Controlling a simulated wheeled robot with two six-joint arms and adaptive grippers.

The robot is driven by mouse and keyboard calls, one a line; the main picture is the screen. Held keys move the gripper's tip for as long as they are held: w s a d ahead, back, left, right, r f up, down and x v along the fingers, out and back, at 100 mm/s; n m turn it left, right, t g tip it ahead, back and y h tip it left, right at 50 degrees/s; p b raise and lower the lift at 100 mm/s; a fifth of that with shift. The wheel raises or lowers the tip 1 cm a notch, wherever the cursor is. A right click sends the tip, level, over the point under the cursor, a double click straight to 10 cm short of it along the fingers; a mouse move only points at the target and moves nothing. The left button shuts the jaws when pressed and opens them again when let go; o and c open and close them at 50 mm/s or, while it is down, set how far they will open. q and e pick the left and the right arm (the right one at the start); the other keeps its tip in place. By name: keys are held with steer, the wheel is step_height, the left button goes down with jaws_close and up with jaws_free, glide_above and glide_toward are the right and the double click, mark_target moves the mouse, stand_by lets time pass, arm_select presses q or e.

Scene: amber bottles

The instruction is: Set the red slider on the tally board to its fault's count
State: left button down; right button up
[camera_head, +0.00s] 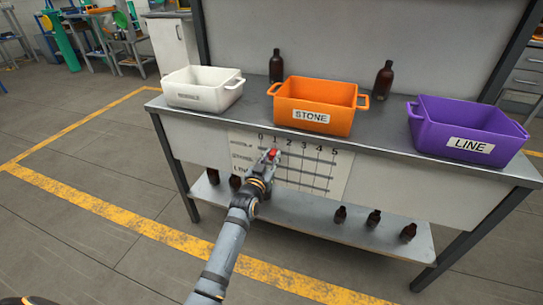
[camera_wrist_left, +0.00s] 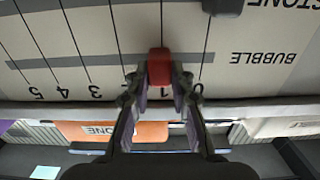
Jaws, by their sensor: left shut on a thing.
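The tally board (camera_head: 339,178) hangs on the front of the bench, with columns 0 to 5 and rows for bubble, stone and line. The red slider (camera_head: 272,154) sits on the top row, the bubble row, at about the 1 column. In the left wrist view the red slider (camera_wrist_left: 158,67) lies between my fingertips, on the line by the 1. My left gripper (camera_head: 271,157) is shut on it. A dark slider (camera_wrist_left: 222,5) shows on the stone row near the 0 end. The 2 is hidden behind a finger. My right gripper is not in view.
A white tub (camera_head: 203,88), an orange STONE tub (camera_head: 315,105) and a purple LINE tub (camera_head: 467,130) stand on the bench. Amber bottles (camera_head: 276,66) (camera_head: 384,80) stand behind. Several more bottles (camera_head: 373,218) stand on the lower shelf (camera_head: 300,208). The floor in front is clear.

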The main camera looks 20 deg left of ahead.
arm_select(q)
steer(key=shift+a, duration=0.2)
steer(key=c, duration=1.2)
jaws_free()
steer(key=shift+o, duration=0.2)
steer(key=s, duration=1.2)
steer(key=shift+a, duration=0.15)
